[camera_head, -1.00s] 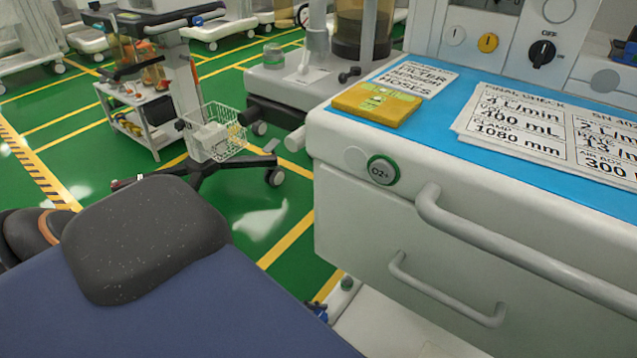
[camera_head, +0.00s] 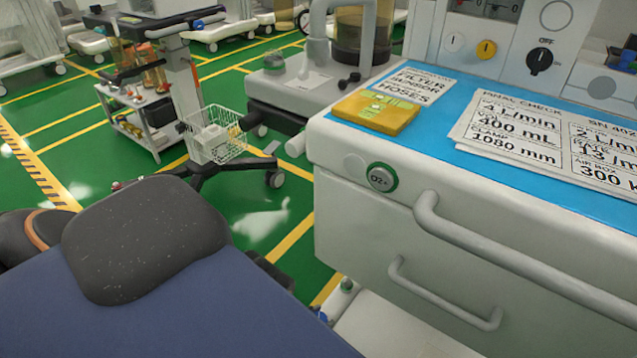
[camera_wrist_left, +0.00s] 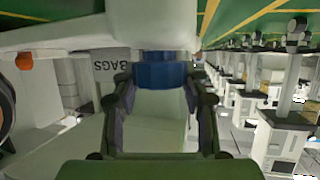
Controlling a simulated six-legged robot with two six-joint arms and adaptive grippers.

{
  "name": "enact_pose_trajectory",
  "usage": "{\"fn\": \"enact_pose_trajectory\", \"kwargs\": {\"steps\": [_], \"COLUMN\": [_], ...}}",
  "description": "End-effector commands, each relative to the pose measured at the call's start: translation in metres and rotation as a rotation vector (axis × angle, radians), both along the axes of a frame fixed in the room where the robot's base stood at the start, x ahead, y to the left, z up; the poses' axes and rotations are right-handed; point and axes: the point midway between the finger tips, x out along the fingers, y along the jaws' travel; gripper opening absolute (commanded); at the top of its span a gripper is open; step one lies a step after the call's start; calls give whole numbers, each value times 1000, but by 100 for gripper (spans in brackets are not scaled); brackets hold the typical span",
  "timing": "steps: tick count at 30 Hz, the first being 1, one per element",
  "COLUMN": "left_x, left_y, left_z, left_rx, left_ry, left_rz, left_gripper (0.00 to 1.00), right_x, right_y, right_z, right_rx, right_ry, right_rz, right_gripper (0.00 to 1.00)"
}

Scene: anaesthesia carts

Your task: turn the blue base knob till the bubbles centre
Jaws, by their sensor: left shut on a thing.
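The blue base knob (camera_wrist_left: 162,75) shows in the left wrist view as a blue band beneath a pale round part of the cart. My left gripper (camera_wrist_left: 161,84) has one dark finger on each side of it and is shut on it. In the head view the knob and the fingertips cannot be made out. A yellow level block (camera_head: 376,112) with pale green vials lies on the cart's blue top (camera_head: 455,110). Its bubbles are too small to read. My right gripper is in neither view.
A wheeled stand with a wire basket (camera_head: 218,140) stands at the left. Green floor is open between them.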

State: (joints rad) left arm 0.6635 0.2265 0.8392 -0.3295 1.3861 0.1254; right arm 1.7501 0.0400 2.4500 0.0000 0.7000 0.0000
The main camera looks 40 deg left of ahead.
Motion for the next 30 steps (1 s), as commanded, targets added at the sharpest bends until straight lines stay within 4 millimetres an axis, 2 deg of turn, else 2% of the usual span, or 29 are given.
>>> {"fn": "enact_pose_trajectory", "kwargs": {"steps": [9,23,24,30], "left_x": [0,0,0,0], "left_y": [0,0,0,0], "left_z": [0,0,0,0], "left_rx": [0,-1,-1,0], "left_ry": [-1,-1,-1,-1], "left_rz": [104,118,118,118], "left_gripper": [13,13,45,62], "right_x": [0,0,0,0], "right_y": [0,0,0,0], "right_z": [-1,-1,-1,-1], "right_rx": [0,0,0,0], "right_ry": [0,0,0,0], "right_rz": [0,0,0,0], "right_gripper": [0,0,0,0]}}
